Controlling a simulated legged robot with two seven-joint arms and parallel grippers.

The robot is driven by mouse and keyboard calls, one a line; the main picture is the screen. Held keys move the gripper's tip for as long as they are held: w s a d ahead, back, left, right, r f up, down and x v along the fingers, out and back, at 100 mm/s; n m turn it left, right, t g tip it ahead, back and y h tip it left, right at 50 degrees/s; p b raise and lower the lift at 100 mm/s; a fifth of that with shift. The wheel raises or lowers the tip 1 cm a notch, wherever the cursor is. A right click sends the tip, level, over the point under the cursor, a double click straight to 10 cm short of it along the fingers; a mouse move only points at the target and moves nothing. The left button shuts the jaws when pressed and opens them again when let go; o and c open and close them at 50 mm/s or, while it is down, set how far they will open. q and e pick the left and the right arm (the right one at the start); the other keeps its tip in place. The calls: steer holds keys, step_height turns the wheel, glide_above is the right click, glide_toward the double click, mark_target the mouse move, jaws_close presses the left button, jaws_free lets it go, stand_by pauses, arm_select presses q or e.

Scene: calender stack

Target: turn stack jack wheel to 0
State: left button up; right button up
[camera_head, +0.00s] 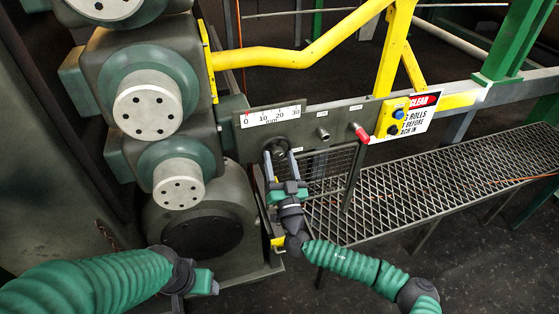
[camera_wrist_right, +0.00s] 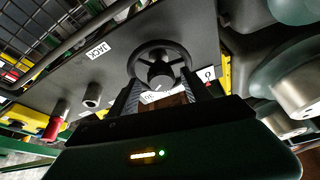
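The jack wheel (camera_head: 281,143) is a small dark handwheel on the grey panel below a white scale. In the right wrist view, the wheel (camera_wrist_right: 160,62) shows its rim, spokes and hub. My right gripper (camera_head: 281,157) is at the wheel from below, its fingers spread apart. In the wrist view the fingertips of my right gripper (camera_wrist_right: 161,84) lie at either side of the near rim; whether they touch it I cannot tell. The scale (camera_head: 270,116) reads 0 to 30 mm, with a small red mark near 0. My left gripper (camera_head: 203,283) is low at left, its fingers unclear.
Large grey-green rolls (camera_head: 150,100) stand left of the panel. A grey knob (camera_head: 322,133) and a red-tipped lever (camera_head: 360,133) are right of the wheel. A yellow button box (camera_head: 395,115) and a mesh platform (camera_head: 420,195) lie further right. A yellow rail crosses above.

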steer(key=b+v, duration=0.1)
steer(key=v, duration=1.6)
steer(key=shift+r, duration=0.1)
